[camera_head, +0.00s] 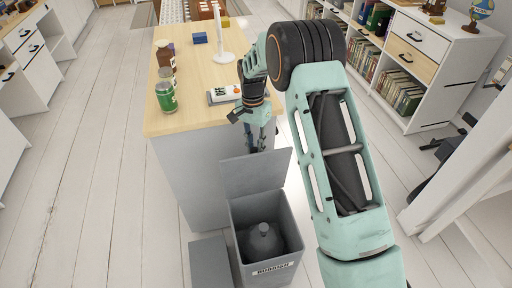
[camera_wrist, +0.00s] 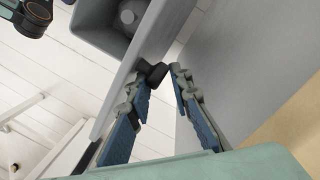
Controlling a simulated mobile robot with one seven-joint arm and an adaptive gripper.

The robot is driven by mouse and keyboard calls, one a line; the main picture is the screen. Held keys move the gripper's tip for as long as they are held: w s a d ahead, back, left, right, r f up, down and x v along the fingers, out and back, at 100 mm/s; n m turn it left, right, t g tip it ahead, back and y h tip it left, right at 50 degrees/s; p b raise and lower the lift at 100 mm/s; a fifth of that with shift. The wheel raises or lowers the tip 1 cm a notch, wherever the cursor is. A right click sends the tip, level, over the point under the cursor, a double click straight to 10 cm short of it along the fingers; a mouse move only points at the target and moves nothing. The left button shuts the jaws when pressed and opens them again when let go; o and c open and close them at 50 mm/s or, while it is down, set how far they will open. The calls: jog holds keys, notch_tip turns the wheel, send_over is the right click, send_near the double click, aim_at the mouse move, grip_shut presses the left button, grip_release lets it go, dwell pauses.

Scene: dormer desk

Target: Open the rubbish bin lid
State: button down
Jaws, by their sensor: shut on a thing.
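The grey rubbish bin (camera_head: 265,267) stands on the floor by the desk, with a dark rounded bag inside and a "RUBBISH" label on its front. Its lid (camera_head: 255,174) is raised, standing up along the bin's desk side, so the inside shows. My gripper (camera_head: 257,148) points down at the lid's upper edge. In the wrist view my gripper's fingertips (camera_wrist: 165,70) are close together by a pale grey panel edge, with the open bin (camera_wrist: 91,22) beyond. The exact contact is partly hidden.
The desk (camera_head: 187,123) stands right behind the lid, carrying a green can (camera_head: 166,97), a brown bottle (camera_head: 166,55), a white stand (camera_head: 223,57) and a blue box (camera_head: 200,38). A grey flat-topped box (camera_head: 210,263) stands left of the bin. Floor at left is clear.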

jog(key=shift+s+a+f, duration=0.35)
jog(key=shift+s+a, duration=0.05)
jog(key=shift+a, duration=0.15)
jog(key=c, duration=1.7)
grip_release()
jog(key=shift+a, duration=0.1)
jog(key=shift+o, duration=0.2)
jog(key=shift+w, duration=0.15)
jog(key=shift+w+d+r, duration=0.15)
jog(key=shift+d+r, duration=0.05)
jog(key=shift+d, duration=0.1)
notch_tip(320, 180, up, 12)
jog(key=w, duration=0.1)
jog(key=shift+w+a, duration=0.25)
